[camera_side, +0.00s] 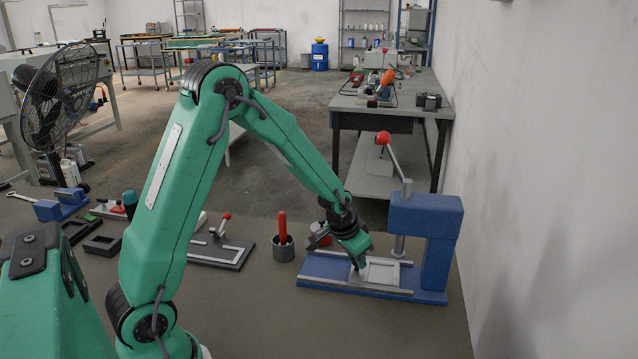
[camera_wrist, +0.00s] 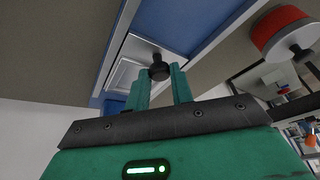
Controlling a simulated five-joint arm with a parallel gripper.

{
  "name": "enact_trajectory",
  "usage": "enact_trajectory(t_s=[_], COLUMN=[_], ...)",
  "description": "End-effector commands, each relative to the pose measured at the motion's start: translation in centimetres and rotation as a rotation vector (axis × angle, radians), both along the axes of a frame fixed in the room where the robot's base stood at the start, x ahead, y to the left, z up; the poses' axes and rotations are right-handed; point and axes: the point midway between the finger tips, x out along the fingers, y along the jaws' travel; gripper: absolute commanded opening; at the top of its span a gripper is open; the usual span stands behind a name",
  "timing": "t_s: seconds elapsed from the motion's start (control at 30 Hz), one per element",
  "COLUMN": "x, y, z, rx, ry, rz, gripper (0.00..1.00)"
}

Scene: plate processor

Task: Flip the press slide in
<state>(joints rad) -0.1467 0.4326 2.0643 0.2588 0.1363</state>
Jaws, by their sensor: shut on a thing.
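The blue press (camera_side: 426,214) stands at the right end of the bench, with its red-balled lever (camera_side: 391,152) raised. Its pale slide plate (camera_side: 383,272) lies on the blue base between light rails, near the press head. In the wrist view the slide (camera_wrist: 130,66) carries a small black knob (camera_wrist: 158,71). My gripper (camera_side: 358,262) is down at the slide's left end. In the wrist view my green fingers stand on either side of the knob and are shut on it. The fingers hide the knob in the side view.
A grey cup with a red-handled tool (camera_side: 283,240) stands left of the press base. A flat fixture with a small red-balled lever (camera_side: 220,248) lies farther left. The bench front is clear.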

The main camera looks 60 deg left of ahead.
Motion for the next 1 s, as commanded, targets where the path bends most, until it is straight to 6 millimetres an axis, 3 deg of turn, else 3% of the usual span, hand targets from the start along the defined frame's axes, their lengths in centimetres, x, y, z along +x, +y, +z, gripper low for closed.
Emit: enact_trajectory(t_s=[0.2, 0.53, 0.57, 0.67, 1.0], x=[2.4, 2.8, 2.8, 2.8, 2.6], y=[-2.2, -2.7, -2.7, -2.7, -2.6], z=[0.0, 0.1, 0.1, 0.1, 0.1], rx=[-0.017, -0.020, -0.020, -0.020, -0.020], ry=[-0.010, -0.014, -0.014, -0.014, -0.010], rz=[-0.009, -0.010, -0.010, -0.010, -0.009], gripper=[0.00, 0.00, 0.25, 0.44, 0.44])
